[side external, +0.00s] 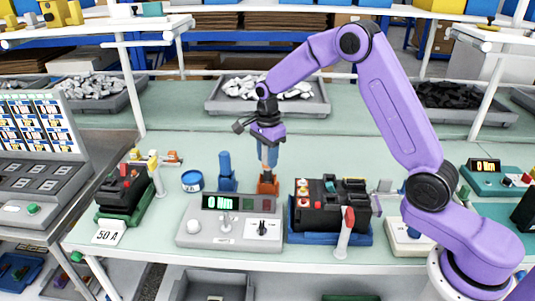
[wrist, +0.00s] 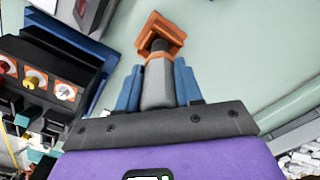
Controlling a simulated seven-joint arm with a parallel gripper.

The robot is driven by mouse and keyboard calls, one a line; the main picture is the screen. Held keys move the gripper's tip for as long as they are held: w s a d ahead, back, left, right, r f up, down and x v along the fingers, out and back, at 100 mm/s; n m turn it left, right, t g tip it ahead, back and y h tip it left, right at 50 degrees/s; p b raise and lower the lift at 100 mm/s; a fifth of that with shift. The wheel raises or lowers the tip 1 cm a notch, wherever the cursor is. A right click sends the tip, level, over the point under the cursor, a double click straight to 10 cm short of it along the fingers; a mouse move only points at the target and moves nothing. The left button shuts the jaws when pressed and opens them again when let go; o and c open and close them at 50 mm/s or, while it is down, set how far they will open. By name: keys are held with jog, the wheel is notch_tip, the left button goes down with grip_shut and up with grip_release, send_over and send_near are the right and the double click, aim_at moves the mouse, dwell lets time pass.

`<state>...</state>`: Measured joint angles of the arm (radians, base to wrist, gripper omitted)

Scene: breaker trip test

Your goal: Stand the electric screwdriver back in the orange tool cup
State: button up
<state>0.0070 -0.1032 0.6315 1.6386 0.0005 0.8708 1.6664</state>
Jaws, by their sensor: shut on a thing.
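My gripper (side external: 267,160) points down above the orange tool cup (side external: 268,184), behind the grey meter box. Its blue fingers are shut on the electric screwdriver (wrist: 158,85), whose grey body with an orange band shows between them in the wrist view. The screwdriver is about upright, with its dark lower end toward the cup. The orange cup also shows in the wrist view (wrist: 150,25), just beyond that end. The lower end overlaps the cup opening there; I cannot tell how far it is inside. The gripper's fingers (wrist: 158,88) hide the sides of the screwdriver.
The grey meter box (side external: 228,220) stands in front of the cup, and a black breaker in a blue holder (side external: 330,237) stands to its right. A blue holder (side external: 226,180) and a blue round tin (side external: 192,181) are to its left.

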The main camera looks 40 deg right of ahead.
jog(key=shift+f, duration=1.55)
jog(key=o, duration=1.1)
notch_tip(320, 180, up, 17)
jog(key=shift+r, duration=0.2)
jog(key=s+a+f+n, duration=0.1)
jog(key=s+a+n, duration=0.3)
jog(key=s+n, duration=0.35)
jog(key=s+a+n, duration=0.3)
jog(key=s+n, duration=0.4)
jog(key=s, duration=0.2)
jog(key=s+d+f+n, duration=0.1)
jog(key=s+d+n, duration=0.1)
jog(key=s+n, duration=0.3)
jog(key=s+d+f+n, duration=0.1)
jog(key=s+f+n, duration=0.1)
jog(key=s+n, duration=0.3)
jog(key=s+d+f+n, duration=0.2)
jog(key=s+n, duration=0.4)
jog(key=s, duration=0.6)
jog(key=shift+d, duration=0.3)
